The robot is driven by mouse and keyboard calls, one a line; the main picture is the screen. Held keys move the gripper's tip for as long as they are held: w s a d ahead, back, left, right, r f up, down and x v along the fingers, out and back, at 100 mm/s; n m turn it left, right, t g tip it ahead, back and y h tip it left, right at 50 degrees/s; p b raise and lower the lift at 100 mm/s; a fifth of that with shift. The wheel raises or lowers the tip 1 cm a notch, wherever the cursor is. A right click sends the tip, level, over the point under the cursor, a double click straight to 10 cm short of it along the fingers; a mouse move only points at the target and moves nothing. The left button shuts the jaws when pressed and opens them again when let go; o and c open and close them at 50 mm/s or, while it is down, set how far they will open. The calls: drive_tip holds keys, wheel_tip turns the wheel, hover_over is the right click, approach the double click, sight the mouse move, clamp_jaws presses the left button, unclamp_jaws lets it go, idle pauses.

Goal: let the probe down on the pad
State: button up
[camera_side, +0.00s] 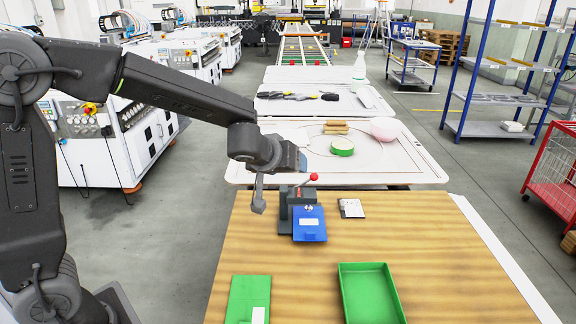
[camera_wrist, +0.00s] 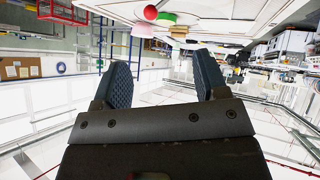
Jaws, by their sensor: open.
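A small dark grey stand (camera_side: 285,212) is on the wooden table, with a lever ending in a red ball knob (camera_side: 313,176). In front of it lies a blue pad (camera_side: 310,231) with a white label. A small pale tip, perhaps the probe (camera_side: 308,208), shows at the pad's back edge; whether it touches the pad I cannot tell. My gripper (camera_side: 303,160) is above and just left of the knob, apart from it. In the wrist view my gripper (camera_wrist: 160,65) has its two fingers spread and nothing between them. A red ball (camera_wrist: 150,12), probably the knob, shows beyond the fingertips.
A small white-and-black card (camera_side: 351,208) lies right of the stand. A green tray (camera_side: 370,293) and a green block (camera_side: 248,298) are at the table's front. A white table behind holds a green roll (camera_side: 342,146) and a pink bowl (camera_side: 385,129). The wood between is clear.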

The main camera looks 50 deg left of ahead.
drive_tip(key=w+a+n, duration=0.1)
drive_tip(key=n, duration=0.1)
drive_tip(key=w+a+n+g+y, duration=0.1)
drive_tip(key=a+n, duration=0.1)
drive_tip(key=w+a+n+g, duration=0.1)
drive_tip(key=n, duration=0.1)
drive_tip(key=shift+w+a+r+y, duration=0.15)
drive_tip(key=shift+w+r+y, duration=0.1)
drive_tip(key=shift+y, duration=0.05)
drive_tip(key=shift+c, duration=1.4)
drive_tip(key=n+g+h, duration=0.6)
drive_tip(key=n+h, duration=0.2)
drive_tip(key=n, duration=0.3)
approach(313, 174)
drive_tip(key=x, duration=1)
drive_tip(key=shift+w+a+f, duration=0.1)
drive_tip(key=shift+w+a, duration=0.05)
drive_tip(key=shift+c, duration=0.2)
clamp_jaws()
